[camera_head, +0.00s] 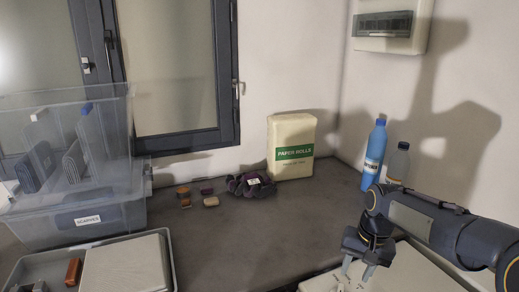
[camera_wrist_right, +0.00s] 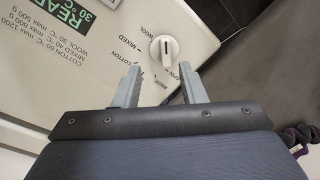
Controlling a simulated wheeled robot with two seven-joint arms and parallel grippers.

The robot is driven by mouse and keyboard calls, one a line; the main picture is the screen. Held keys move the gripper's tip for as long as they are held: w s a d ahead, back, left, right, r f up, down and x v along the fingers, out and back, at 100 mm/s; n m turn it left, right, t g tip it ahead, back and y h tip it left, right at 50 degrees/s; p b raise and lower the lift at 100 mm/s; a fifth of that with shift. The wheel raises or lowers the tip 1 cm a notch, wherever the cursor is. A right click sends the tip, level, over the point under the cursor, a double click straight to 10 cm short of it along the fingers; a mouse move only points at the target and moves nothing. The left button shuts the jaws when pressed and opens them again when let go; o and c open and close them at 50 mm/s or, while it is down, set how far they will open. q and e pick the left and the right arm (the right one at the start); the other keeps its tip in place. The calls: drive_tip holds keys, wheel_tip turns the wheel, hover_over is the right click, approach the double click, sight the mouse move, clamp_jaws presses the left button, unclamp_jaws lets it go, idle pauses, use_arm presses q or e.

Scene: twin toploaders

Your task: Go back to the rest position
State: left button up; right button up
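My right gripper (camera_head: 357,268) hangs at the lower right of the head view, above a white toploader machine (camera_head: 412,272). Its two fingers stand apart and nothing shows between them. In the right wrist view the open gripper (camera_wrist_right: 158,84) points toward the machine's control panel (camera_wrist_right: 75,75). A white dial knob (camera_wrist_right: 164,50) with wash labels around it sits just beyond the fingertips; I cannot tell whether they touch the panel. My left gripper is not in view.
A grey counter (camera_head: 235,238) runs along the wall. A tray (camera_head: 170,262) lies front left. The counter's middle is clear.

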drive_tip(key=s+a+n+t+y, duration=0.1)
drive_tip(key=s+a+t, duration=0.1)
drive_tip(key=s, duration=1)
drive_tip(key=s+a+n+t+y, duration=0.1)
drive_tip(key=s+a+n+t, duration=0.1)
drive_tip(key=s, duration=1)
drive_tip(key=shift+s+a+r+t+y, duration=0.2)
drive_tip(key=shift+a+r+t+y, duration=0.15)
drive_tip(key=shift+a, duration=0.25)
